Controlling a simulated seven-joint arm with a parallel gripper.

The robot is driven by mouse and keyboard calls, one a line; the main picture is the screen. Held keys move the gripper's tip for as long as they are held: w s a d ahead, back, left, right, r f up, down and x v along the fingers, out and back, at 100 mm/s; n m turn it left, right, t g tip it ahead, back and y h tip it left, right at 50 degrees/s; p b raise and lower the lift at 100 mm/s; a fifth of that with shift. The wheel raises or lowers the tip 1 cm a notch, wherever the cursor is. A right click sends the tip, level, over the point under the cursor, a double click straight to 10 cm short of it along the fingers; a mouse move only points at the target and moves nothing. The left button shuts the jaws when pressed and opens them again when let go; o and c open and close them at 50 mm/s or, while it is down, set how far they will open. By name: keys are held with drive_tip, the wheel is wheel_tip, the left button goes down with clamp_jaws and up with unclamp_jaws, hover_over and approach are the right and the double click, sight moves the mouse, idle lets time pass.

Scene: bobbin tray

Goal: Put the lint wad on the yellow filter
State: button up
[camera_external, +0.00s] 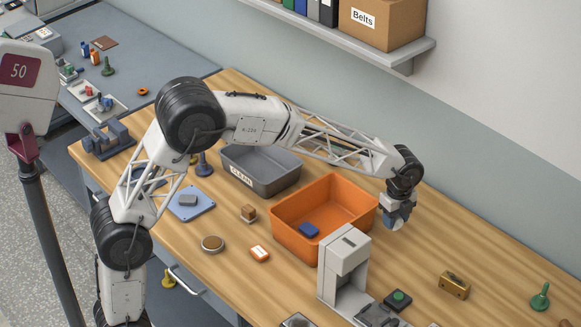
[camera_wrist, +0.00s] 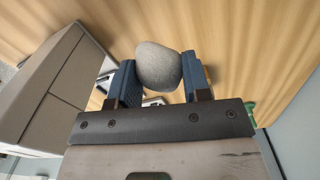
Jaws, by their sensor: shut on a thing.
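The lint wad, a grey rounded lump (camera_wrist: 158,66), is between the two blue finger pads of my gripper (camera_wrist: 158,80) in the wrist view. The pads press on it from both sides. In the external view my gripper (camera_external: 397,214) is just right of the orange bin, with the pale wad (camera_external: 397,224) at its tip. I cannot tell how high it is above the table. I cannot make out a yellow filter for certain. A small yellow object (camera_external: 168,278) shows below the table's front edge, too small to identify.
The orange bin (camera_external: 290,238) holds a blue block. A grey bin marked CLEAN (camera_external: 262,180) stands left of it. A grey upright machine (camera_external: 343,262) stands in front of my gripper. A brass box (camera_external: 454,284) and green pawn-shaped piece (camera_external: 540,297) are at right, with bare wood between.

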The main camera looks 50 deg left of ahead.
drive_tip(key=w+a+r+n, duration=0.1)
drive_tip(key=w+a, duration=0.1)
drive_tip(key=a, duration=3.6)
drive_tip(key=s+a, duration=0.4)
drive_tip(key=a, duration=0.6)
drive_tip(key=s+a+n, duration=0.1)
drive_tip(key=s+a, duration=0.3)
drive_tip(key=a, duration=0.6)
drive_tip(key=s+a, duration=0.4)
drive_tip(key=a, duration=0.6)
wheel_tip(320, 180, down, 5)
drive_tip(key=shift+w, duration=0.1)
drive_tip(key=w+a, duration=0.2)
drive_tip(key=w, duration=0.2)
drive_tip(key=w+a+f, duration=0.1)
drive_tip(key=w+a, duration=0.2)
drive_tip(key=w, duration=0.2)
drive_tip(key=w+a, duration=0.3)
drive_tip(key=w, duration=0.1)
drive_tip(key=shift+w+f, duration=0.2)
drive_tip(key=shift+w, duration=0.2)
